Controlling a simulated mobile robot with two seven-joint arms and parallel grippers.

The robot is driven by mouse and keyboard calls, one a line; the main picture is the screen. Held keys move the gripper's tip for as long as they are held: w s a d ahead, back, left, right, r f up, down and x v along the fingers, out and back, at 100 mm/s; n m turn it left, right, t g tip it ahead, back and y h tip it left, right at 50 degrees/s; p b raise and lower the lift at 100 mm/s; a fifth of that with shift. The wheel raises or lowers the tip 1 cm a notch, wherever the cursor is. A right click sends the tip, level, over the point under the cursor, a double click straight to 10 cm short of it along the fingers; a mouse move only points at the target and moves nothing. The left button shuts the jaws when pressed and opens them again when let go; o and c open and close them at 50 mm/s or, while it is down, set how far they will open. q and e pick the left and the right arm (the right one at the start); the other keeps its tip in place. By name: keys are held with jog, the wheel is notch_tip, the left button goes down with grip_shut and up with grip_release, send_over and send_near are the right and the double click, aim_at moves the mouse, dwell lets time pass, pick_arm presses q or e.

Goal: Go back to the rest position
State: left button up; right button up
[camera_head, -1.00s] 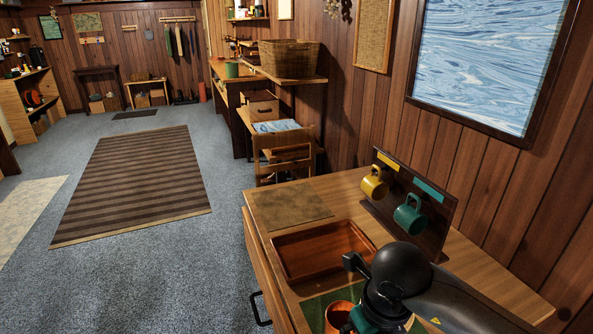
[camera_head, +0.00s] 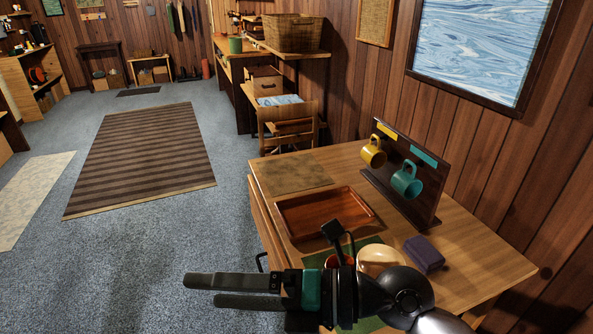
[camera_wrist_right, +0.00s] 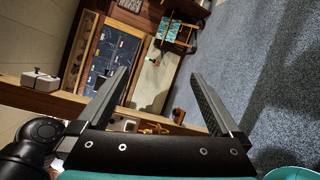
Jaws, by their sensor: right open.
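My right gripper (camera_head: 201,290) reaches in from the lower right of the head view and points left, past the front edge of the wooden cabinet top (camera_head: 460,235). Its two dark fingers are apart with nothing between them; the right wrist view also shows the open, empty fingers (camera_wrist_right: 160,75). In that wrist view the floor and a far wall with furniture lie beyond, tilted. My left gripper is not in view.
On the cabinet top are a wooden tray (camera_head: 325,211), a cream bowl (camera_head: 380,260), a purple block (camera_head: 424,254), and a rack (camera_head: 436,212) with yellow (camera_head: 372,152) and teal (camera_head: 406,182) mugs. A chair (camera_head: 288,125) stands behind. Carpet left is free beside the striped rug (camera_head: 145,160).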

jog(key=w+d+r+m+t+h, duration=0.1)
jog(key=w+d+r+m+t, duration=0.8)
jog(key=m+t, duration=0.75)
jog(key=w+d+f+m+g+h, duration=0.2)
jog(key=d+f+m+h, duration=1)
jog(key=d+m+h, duration=0.4)
jog(key=s+f+m+g, duration=0.4)
jog(key=s+f+g, duration=0.8)
jog(key=s+f, duration=0.7)
jog(key=s+f+g, duration=0.1)
jog(key=s+f, duration=0.1)
jog(key=f, duration=1)
jog(key=s+f+g, duration=0.1)
jog(key=s+f, duration=0.1)
jog(key=f, duration=1)
jog(key=s+d+f+g, duration=0.1)
jog(key=s+d+f, duration=0.1)
jog(key=s+f, duration=1)
jog(key=shift+s+d, duration=0.3)
jog(key=shift+s, duration=0.75)
